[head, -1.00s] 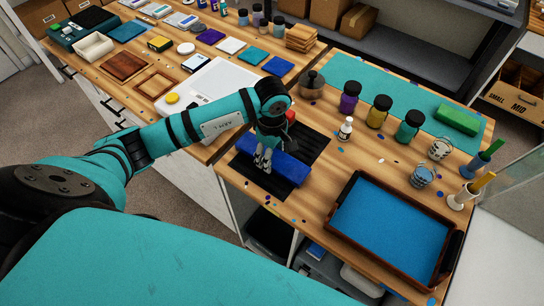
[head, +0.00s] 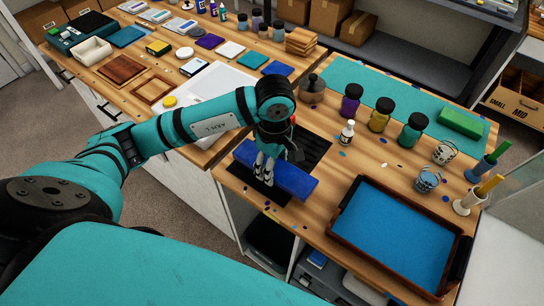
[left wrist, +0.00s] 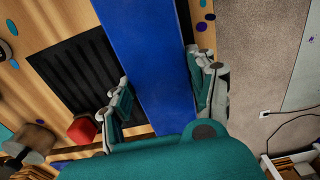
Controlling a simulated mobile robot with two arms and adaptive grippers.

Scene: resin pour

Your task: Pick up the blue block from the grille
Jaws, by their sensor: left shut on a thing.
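The long blue block (head: 293,182) is held in my left gripper (head: 264,172), whose fingers close around its middle. In the left wrist view the blue block (left wrist: 150,50) runs between the two fingers of my left gripper (left wrist: 163,88). The black grille (head: 314,143) lies on the wooden bench under and behind the block, partly hidden by it and by my arm. In the left wrist view the slotted grille (left wrist: 75,75) shows left of the block, which appears raised above it. My right gripper is not in view.
A small red block (left wrist: 82,130) sits beside the grille. A white bottle (head: 347,133) and several dark-capped jars stand to the right of the grille. A blue-lined tray (head: 345,190) fills the front right of the bench. Small coloured chips are scattered around.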

